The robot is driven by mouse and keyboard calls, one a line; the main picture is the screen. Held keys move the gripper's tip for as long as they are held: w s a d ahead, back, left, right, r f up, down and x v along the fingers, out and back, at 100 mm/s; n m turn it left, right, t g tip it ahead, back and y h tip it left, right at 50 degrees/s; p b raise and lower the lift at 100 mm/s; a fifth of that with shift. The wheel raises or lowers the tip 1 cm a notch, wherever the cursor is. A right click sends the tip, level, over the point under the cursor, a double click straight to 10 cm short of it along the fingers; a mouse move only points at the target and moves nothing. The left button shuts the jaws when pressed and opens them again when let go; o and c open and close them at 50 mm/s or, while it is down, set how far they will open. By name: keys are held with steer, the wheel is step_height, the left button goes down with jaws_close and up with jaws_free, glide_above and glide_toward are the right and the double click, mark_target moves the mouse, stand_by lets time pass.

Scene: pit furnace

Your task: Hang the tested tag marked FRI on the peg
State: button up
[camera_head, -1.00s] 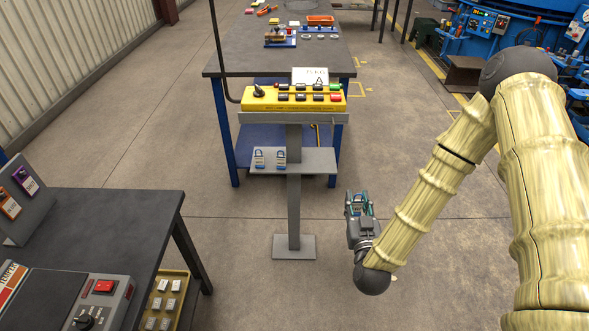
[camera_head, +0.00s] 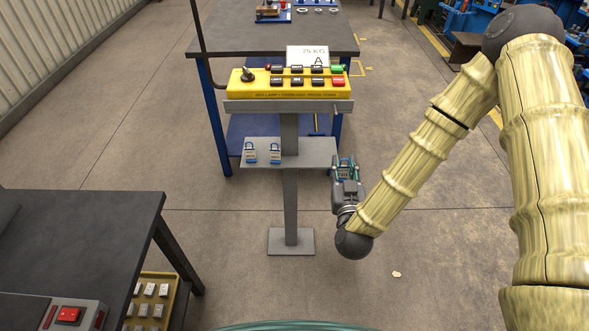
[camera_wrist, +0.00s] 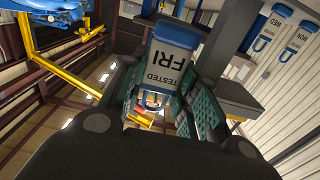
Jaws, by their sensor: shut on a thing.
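My gripper (camera_head: 345,163) is shut on the FRI tag (camera_wrist: 168,62), a white and blue tag lettered TESTED FRI that reads upside down in the wrist view. The fingers (camera_wrist: 162,95) are on either side of it, and its loop shows between them. In the head view the gripper is just right of the grey plate (camera_head: 318,152) on the control stand. Two similar tags hang there at the left, one (camera_head: 250,152) beside the other (camera_head: 275,152). The wrist view reads WED (camera_wrist: 268,35) and MON (camera_wrist: 297,45) on them. I cannot make out a bare peg.
A yellow control box (camera_head: 290,84) with buttons and a joystick tops the stand. Behind it is a dark workbench (camera_head: 225,45) with blue legs. Another dark table (camera_head: 75,235) is at left, with a yellow tray (camera_head: 172,289) beside it. The floor right of the stand is mostly clear.

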steer(key=a+f+b, duration=0.3)
steer(key=a+b, duration=1)
steer(key=b, duration=0.1)
steer(key=shift+s+a+b, duration=0.2)
steer(key=shift+a+b, duration=0.05)
steer(key=shift+b, duration=0.1)
steer(key=shift+w+f, duration=0.15)
steer(key=b, duration=0.2)
glide_toward(294, 144)
steer(key=w+r, duration=0.1)
steer(key=w, duration=0.1)
steer(key=w+r, duration=0.1)
steer(key=w, duration=0.1)
steer(key=w+r, duration=0.1)
steer(key=w, duration=0.1)
steer(key=shift+w+r, duration=0.15)
steer(key=shift+r, duration=0.05)
steer(key=shift+w+f+b, duration=0.25)
steer(key=shift+f+b, duration=0.05)
steer(key=shift+f, duration=1.2)
steer(key=shift+f, duration=0.25)
steer(key=o, duration=0.9)
